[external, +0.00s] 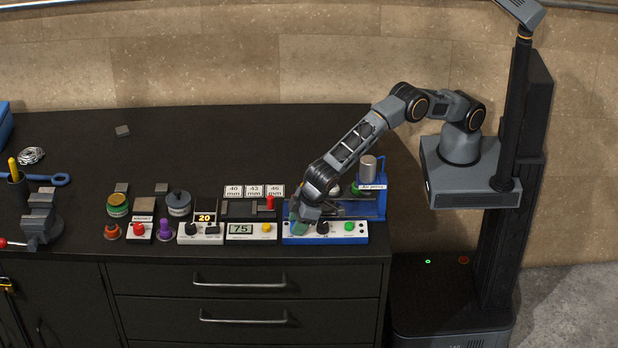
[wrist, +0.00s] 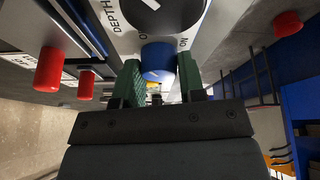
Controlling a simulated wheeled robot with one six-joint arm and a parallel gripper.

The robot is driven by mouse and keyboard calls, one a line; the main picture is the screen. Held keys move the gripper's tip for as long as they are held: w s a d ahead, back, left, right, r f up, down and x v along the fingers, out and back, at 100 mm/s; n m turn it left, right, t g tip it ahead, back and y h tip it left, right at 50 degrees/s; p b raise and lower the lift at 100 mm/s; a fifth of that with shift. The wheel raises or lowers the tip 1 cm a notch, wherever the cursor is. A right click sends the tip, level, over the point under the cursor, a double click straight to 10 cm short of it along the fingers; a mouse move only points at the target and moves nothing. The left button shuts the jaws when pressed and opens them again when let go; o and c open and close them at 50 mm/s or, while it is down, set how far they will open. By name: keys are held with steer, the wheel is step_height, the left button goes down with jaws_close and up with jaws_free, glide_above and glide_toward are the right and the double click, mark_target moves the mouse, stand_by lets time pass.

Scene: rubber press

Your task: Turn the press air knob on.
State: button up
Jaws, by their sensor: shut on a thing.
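The air press (external: 377,205) has a blue frame and stands at the right end of the dark bench, with a white-and-blue front panel (external: 335,238). My gripper (external: 298,226) reaches down to the left part of this panel and hides the knob there in the external view. In the wrist view my gripper (wrist: 160,66) has its green-padded fingers on either side of a blue knob (wrist: 158,62) and is shut on it. The "ON" mark shows to the knob's right; the mark to its left is partly hidden. I cannot tell where the knob points.
On the panel, a black depth dial (external: 322,228) and a green button (external: 349,226) sit right of my gripper. A display box (external: 251,230) reading 75 stands just to the left. Further left are several small controls and a vise (external: 41,222). The back of the bench is mostly clear.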

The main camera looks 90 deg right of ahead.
steer(key=shift+a+f+m+b, duration=0.1)
steer(key=shift+f+m+b, duration=0.05)
steer(key=shift+m+b, duration=0.55)
steer(key=shift+m+h+b, duration=0.65)
steer(key=shift+m+h, duration=0.05)
steer(key=shift+m, duration=0.4)
steer(key=m, duration=0.1)
steer(key=m+h+p, duration=0.1)
steer(key=m, duration=0.1)
steer(key=shift+r+g, duration=0.25)
steer(key=shift+g, duration=0.05)
steer(key=shift+w+a+m+g+h+p, duration=0.1)
steer(key=shift+m+g+h+p, duration=0.25)
steer(key=shift+m+p, duration=0.9)
steer(key=shift+f, duration=0.1)
steer(key=o, duration=0.6)
steer(key=shift+o, duration=0.2)
